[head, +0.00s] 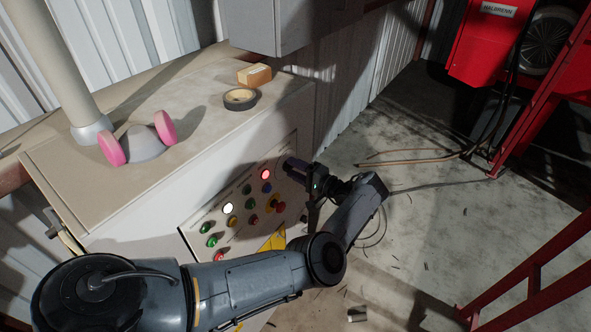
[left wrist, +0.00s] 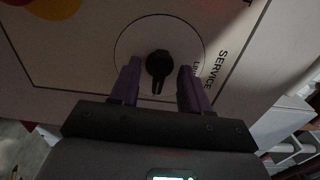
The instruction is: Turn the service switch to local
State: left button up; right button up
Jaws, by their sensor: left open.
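The service switch (left wrist: 158,64) is a black knob on a round pale plate, with "SERVICE" printed beside it. Its narrow handle points down in the left wrist view, towards my gripper's body. Another label on the plate is partly covered by a finger and I cannot read it fully. My left gripper (left wrist: 159,70) is open, with one purple finger on each side of the knob and a visible gap to each. In the head view my left gripper (head: 297,171) is at the right end of the control panel (head: 205,228) and hides the switch.
The panel carries several lamps and buttons, with a red-and-yellow button (head: 276,204) close to my gripper. A red machine (head: 490,45) stands at the back right.

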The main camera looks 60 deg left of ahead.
pick_arm(q)
jog(key=shift+f, duration=0.1)
jog(key=b+v, duration=0.6)
jog(key=v, duration=0.1)
jog(key=shift+d, duration=0.1)
dwell(0.6)
